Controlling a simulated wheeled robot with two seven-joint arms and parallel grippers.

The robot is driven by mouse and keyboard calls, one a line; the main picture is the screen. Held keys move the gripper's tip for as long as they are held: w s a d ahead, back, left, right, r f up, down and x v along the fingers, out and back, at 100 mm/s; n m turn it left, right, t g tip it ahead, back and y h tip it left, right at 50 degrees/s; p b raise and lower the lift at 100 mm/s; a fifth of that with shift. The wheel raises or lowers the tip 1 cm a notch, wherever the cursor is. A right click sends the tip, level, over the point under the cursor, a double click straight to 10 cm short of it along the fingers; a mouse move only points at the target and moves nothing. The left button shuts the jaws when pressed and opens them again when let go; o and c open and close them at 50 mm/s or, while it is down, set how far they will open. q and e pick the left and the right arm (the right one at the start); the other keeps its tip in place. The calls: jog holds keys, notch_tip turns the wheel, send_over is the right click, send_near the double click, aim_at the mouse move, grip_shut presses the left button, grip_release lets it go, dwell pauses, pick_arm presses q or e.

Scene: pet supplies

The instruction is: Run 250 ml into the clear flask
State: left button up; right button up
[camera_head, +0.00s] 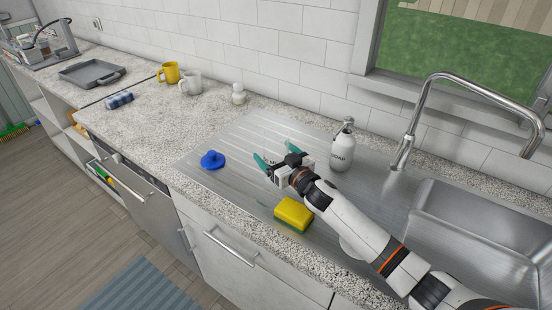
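No clear flask shows in the head view; my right arm hides part of the counter and sink edge. A tall curved metal faucet (411,128) stands at the right, behind the steel sink basin (447,200). No water stream shows at its spout. My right gripper (275,155), with teal fingertips, is over the ribbed drainboard, left of the white soap bottle. Its fingertips are apart with nothing seen between them. My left gripper is out of view.
A white soap bottle (342,153), a yellow-green sponge (293,215) and a blue plug-like item (213,160) are on the drainboard (240,185). Yellow (169,72) and white (191,83) mugs stand at the back wall. The granite counter (150,125) left of the drainboard is mostly clear.

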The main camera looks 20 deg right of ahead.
jog(key=c, duration=1.1)
notch_tip(320, 180, up, 10)
jog(key=shift+r, duration=0.1)
